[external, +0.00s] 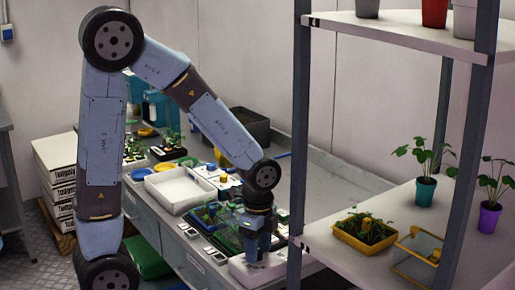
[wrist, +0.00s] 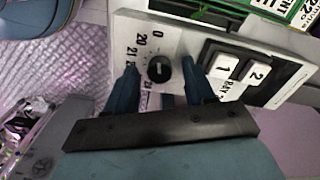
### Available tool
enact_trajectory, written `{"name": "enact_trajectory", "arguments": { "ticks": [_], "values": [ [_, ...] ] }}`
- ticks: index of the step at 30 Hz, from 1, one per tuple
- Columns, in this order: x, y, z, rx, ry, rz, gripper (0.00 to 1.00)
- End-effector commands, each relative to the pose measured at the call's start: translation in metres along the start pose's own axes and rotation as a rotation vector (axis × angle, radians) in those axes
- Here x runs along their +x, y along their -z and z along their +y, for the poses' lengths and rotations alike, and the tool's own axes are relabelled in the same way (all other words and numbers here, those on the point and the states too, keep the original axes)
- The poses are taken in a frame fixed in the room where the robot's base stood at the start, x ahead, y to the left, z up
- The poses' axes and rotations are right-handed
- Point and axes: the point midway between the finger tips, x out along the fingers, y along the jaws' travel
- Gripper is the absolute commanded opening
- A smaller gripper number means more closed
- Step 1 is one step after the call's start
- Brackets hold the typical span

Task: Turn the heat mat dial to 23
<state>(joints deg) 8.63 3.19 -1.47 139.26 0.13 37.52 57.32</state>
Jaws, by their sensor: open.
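The heat mat dial (wrist: 159,70) is a round black knob on a white control panel (wrist: 132,24) in the wrist view. Printed numbers 0, 20 and 21 show around its upper and left side; those lower down are partly hidden by my gripper. A small light mark shows on the knob, but I cannot tell which number it points to. My gripper (wrist: 159,64) is open, with one blue finger on each side of the dial. I cannot tell if the fingers touch it. In the external view my gripper (external: 252,242) points down at the bench's front edge, and the dial is hidden.
Two white rocker switches labelled 1 and 2 (wrist: 240,69) sit right of the dial, close to the right finger. A green-edged tray lies beyond the panel. In the external view a shelf rack (external: 300,130) stands close to the right of my arm.

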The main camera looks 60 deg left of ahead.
Motion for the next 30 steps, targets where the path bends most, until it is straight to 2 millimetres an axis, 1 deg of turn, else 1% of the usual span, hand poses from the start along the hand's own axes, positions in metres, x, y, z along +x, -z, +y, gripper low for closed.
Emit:
{"name": "enact_trajectory", "arguments": {
  "ticks": [9, 25, 26, 30],
  "values": [
    [0.0019, -0.0001, 0.0001, 0.0, 0.0, 0.0, 0.53],
    [0.0016, -0.0001, -0.0001, 0.0, 0.0, 0.0, 0.02],
    [0.0015, -0.0001, -0.0001, 0.0, 0.0, 0.0, 0.0],
    [0.0015, -0.0001, -0.0002, -0.004, 0.0, 0.0, 0.0]
  ]
}}
